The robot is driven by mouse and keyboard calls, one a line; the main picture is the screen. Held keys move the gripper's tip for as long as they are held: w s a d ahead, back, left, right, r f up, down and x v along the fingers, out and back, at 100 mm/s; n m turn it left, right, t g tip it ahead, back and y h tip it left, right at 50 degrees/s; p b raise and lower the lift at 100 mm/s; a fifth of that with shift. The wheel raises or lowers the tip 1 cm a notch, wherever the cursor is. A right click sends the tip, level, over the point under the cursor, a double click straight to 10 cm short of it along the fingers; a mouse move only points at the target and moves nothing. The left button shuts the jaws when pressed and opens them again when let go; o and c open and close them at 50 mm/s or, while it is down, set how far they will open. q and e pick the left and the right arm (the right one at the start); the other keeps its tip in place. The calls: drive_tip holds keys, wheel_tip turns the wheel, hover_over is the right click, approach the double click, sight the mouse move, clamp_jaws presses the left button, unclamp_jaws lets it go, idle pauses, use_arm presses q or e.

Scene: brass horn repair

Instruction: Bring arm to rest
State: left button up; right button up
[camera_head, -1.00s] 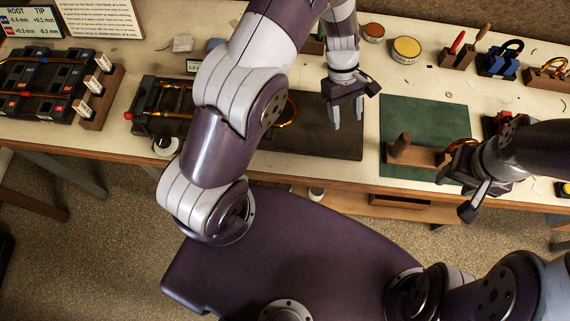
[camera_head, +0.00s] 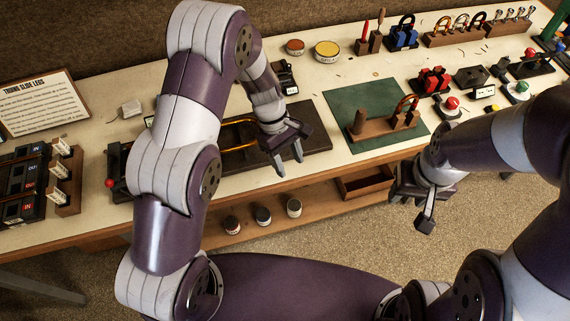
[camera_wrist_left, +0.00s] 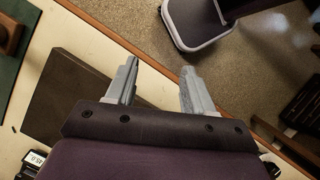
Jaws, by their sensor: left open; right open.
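My left arm (camera_head: 188,150) reaches in from the left of the head view and bends down over the bench. My left gripper (camera_head: 289,165) is open and empty, pointing down near the front edge of a dark board (camera_head: 316,140). In the left wrist view its two grey fingers (camera_wrist_left: 158,68) stand apart with nothing between them, with bench and floor behind. My right arm (camera_head: 495,140) comes in from the right. My right gripper (camera_head: 420,205) is open, in front of the bench edge over the floor; its fingers are partly hidden and I see nothing held.
A green mat (camera_head: 343,104) carries a wooden stand (camera_head: 378,128) with a brass slide. Tins, padlock-like blocks and red buttons stand along the back and right. A sign (camera_head: 40,103) leans at left. The floor in front is clear.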

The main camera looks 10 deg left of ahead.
idle(0.5)
use_arm(q)
drive_tip(key=w+n+t, duration=0.2)
drive_tip(key=n, duration=0.6)
drive_tip(key=w+n+t, duration=0.2)
drive_tip(key=n, duration=0.6)
drive_tip(key=w+a+r+n+t, duration=0.1)
drive_tip(key=w+n, duration=0.1)
drive_tip(key=n, duration=0.6)
drive_tip(key=shift+w+t, duration=0.35)
drive_tip(key=shift+t, duration=0.05)
drive_tip(key=s+a+r+n+y, duration=0.2)
drive_tip(key=a+n, duration=0.2)
drive_tip(key=n, duration=0.6)
drive_tip(key=s+a+r+n+y, duration=0.2)
drive_tip(key=a+n, duration=0.2)
drive_tip(key=n, duration=0.5)
drive_tip(key=s+a+r+n, duration=0.1)
drive_tip(key=s+r+n, duration=0.2)
drive_tip(key=s+n, duration=0.4)
drive_tip(key=s+a+r+n+g, duration=0.1)
drive_tip(key=s+r+n, duration=0.2)
drive_tip(key=s+n, duration=0.4)
drive_tip(key=shift+a+r+n+g, duration=0.15)
drive_tip(key=shift+r+n+g, duration=0.2)
drive_tip(key=shift+n, duration=1.85)
